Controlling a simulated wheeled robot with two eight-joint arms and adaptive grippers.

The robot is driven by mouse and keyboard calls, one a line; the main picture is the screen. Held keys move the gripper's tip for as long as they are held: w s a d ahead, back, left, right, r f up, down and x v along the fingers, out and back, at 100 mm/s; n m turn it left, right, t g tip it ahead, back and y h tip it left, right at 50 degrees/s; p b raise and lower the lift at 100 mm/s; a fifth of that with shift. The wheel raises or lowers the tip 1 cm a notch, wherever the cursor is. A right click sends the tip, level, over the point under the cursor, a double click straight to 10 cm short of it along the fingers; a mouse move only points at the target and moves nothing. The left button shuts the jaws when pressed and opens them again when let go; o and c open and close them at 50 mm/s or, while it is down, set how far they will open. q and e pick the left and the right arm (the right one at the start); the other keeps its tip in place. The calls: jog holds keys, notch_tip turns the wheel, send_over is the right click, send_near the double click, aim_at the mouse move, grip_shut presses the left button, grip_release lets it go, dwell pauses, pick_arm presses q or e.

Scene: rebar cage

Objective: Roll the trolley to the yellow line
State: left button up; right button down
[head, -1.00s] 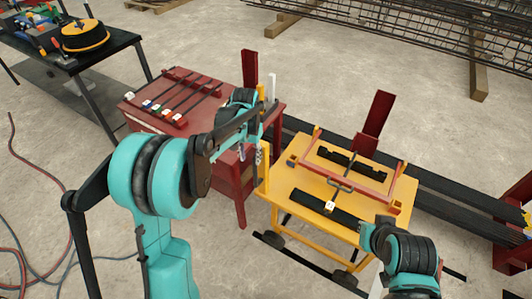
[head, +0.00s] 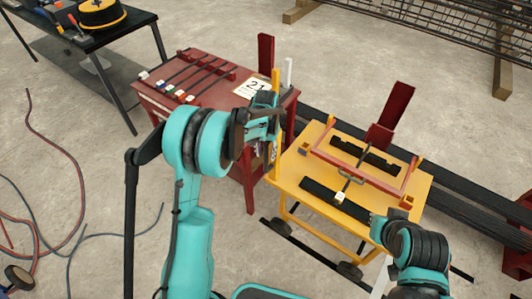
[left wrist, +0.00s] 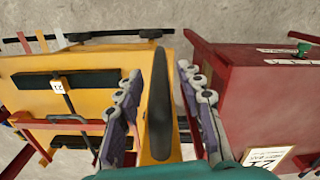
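The trolley (head: 310,158) has a yellow top with a red frame, black bars and a dark handle on it, and black wheels below. A yellow upright (head: 276,125) stands at its left end. My left gripper (head: 265,120) is beside this upright. In the left wrist view my left gripper (left wrist: 163,112) has its fingers apart, with a long dark grip (left wrist: 158,105) between them and visible space on both sides. My right arm is at the trolley's near right corner; its fingers cannot be made out. I see no yellow line on the floor.
A red table (head: 185,100) with several bars and a number card stands close to the trolley's left. Long black beams (head: 450,205) lie behind the trolley. Hoses (head: 70,230) lie on the floor at left. Bare floor shows in front and far back.

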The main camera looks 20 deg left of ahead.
pick_arm(q)
grip_shut()
jog(key=s+d, duration=0.4)
jog(key=d, duration=0.7)
jog(key=s+d, duration=0.4)
jog(key=d, duration=0.7)
jog(key=s+d, duration=0.4)
jog(key=d, duration=0.7)
jog(key=shift+s+d+b, duration=0.15)
jog(key=shift+d+b, duration=0.15)
jog(key=shift+d, duration=0.1)
grip_release()
